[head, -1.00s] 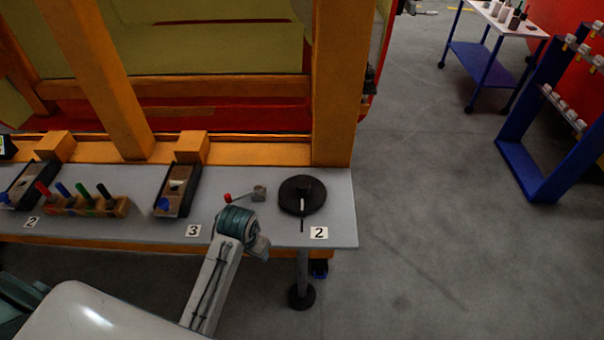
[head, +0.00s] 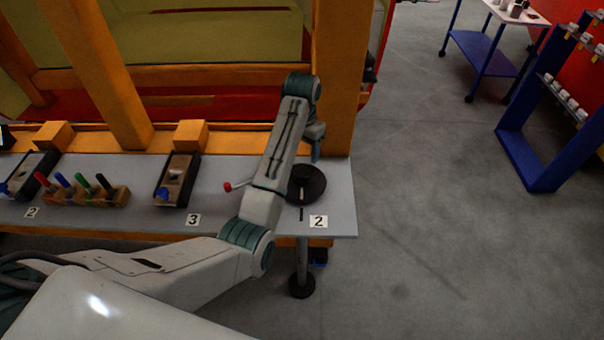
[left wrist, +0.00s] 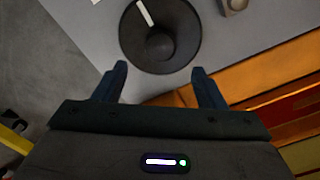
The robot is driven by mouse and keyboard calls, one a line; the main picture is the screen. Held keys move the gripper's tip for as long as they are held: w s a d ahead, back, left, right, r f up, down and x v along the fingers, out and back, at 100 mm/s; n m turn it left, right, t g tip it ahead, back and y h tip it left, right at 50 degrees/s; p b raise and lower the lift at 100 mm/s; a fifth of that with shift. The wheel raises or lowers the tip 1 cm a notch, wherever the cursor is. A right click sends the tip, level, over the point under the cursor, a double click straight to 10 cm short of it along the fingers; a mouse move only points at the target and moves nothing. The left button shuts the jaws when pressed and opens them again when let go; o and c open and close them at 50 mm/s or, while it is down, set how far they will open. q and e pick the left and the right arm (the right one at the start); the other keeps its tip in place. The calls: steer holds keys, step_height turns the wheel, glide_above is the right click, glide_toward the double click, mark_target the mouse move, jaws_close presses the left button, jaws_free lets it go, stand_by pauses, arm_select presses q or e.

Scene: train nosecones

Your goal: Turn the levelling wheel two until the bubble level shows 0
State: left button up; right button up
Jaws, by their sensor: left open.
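The levelling wheel, a black disc (head: 309,187) with a hub and a white mark, lies on the grey shelf beside the label 2 (head: 318,221). My left arm reaches over the shelf and partly covers the wheel's left side. My left gripper (head: 316,150) is just behind and above the wheel. In the left wrist view the wheel (left wrist: 160,35) lies ahead of the two open, empty fingers (left wrist: 160,82), apart from them. No bubble level reading can be made out. My right gripper is not seen.
A red-knobbed lever (head: 228,187) is left of my arm. An orange post (head: 338,90) rises close behind the wheel. Open floor lies to the right.

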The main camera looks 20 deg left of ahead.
mark_target(302, 171)
arm_select(q)
step_height(302, 171, down, 3)
steer(key=shift+r+b, duration=0.1)
steer(key=shift+b, duration=0.95)
steer(key=shift+f+p, duration=0.65)
steer(key=shift+p, duration=0.4)
step_height(302, 171, down, 4)
steer(key=shift+f+p, duration=0.1)
steer(key=shift+p, duration=0.55)
steer(key=shift+f, duration=0.65)
steer(key=shift+w+f, duration=0.1)
steer(key=shift+f, duration=0.15)
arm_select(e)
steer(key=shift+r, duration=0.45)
arm_select(q)
steer(key=shift+c, duration=0.5)
